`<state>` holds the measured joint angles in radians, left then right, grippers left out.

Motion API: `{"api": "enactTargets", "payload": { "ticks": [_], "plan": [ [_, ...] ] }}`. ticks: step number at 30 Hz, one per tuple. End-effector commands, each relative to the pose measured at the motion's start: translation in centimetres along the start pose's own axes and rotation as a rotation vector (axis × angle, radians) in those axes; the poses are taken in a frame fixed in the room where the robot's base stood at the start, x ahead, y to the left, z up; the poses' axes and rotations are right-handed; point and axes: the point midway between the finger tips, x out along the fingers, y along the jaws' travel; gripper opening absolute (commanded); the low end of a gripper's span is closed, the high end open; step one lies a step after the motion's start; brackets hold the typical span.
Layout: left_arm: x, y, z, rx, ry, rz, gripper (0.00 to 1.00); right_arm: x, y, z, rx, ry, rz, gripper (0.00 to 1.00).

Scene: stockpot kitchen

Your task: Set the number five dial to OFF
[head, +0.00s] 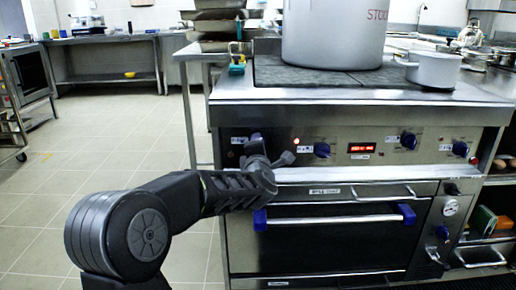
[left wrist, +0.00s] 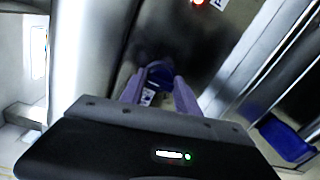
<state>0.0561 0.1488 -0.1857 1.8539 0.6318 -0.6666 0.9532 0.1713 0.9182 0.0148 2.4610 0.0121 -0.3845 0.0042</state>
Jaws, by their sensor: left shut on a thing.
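My left gripper (head: 265,148) reaches the left end of the stove's front control panel (head: 345,172). In the left wrist view its two fingers (left wrist: 160,92) are shut on a dark blue dial (left wrist: 160,74). In the head view this leftmost dial (head: 255,137) is mostly hidden behind the gripper. Other blue dials sit on the panel: one right of the gripper (head: 322,150), one right of the red display (head: 408,140) and one at the far right (head: 460,148). The dial numbers and the held dial's setting are too small to read. My right gripper is not in view.
A lit red lamp (left wrist: 199,2) is beside the held dial. The oven handle (head: 335,219) with blue ends runs below the panel. A large stockpot (head: 333,35) and a small white pot (head: 437,70) stand on the stove top. The floor at left is clear.

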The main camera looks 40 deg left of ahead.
Motion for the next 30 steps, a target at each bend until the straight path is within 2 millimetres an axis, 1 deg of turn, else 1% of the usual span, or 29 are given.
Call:
{"api": "enactTargets", "payload": {
  "ticks": [1, 6, 8, 17, 20, 23, 30],
  "plan": [
    [0.0, 0.3, 0.1, -0.003, -0.001, 0.005, 0.40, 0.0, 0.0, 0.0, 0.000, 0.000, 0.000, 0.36],
    [0.0, 0.2, 0.1, -0.002, 0.000, 0.004, 0.54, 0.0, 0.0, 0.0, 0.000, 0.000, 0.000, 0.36],
    [0.0, 0.2, 0.0, -0.001, 0.000, 0.003, 0.58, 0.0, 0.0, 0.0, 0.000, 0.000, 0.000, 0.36],
    [-0.2, 0.1, 0.0, 0.000, 0.000, 0.002, 0.58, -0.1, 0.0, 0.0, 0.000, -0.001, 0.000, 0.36],
    [-0.9, 0.2, 0.0, 0.000, 0.000, 0.000, 0.58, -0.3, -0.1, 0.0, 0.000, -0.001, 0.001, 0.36],
    [-2.2, 0.3, 0.0, -0.001, 0.000, 0.001, 0.58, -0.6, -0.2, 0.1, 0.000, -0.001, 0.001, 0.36],
    [-6.2, 0.3, 0.1, -0.002, -0.001, 0.002, 0.58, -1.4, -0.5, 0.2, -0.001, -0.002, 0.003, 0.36]
  ]
}}
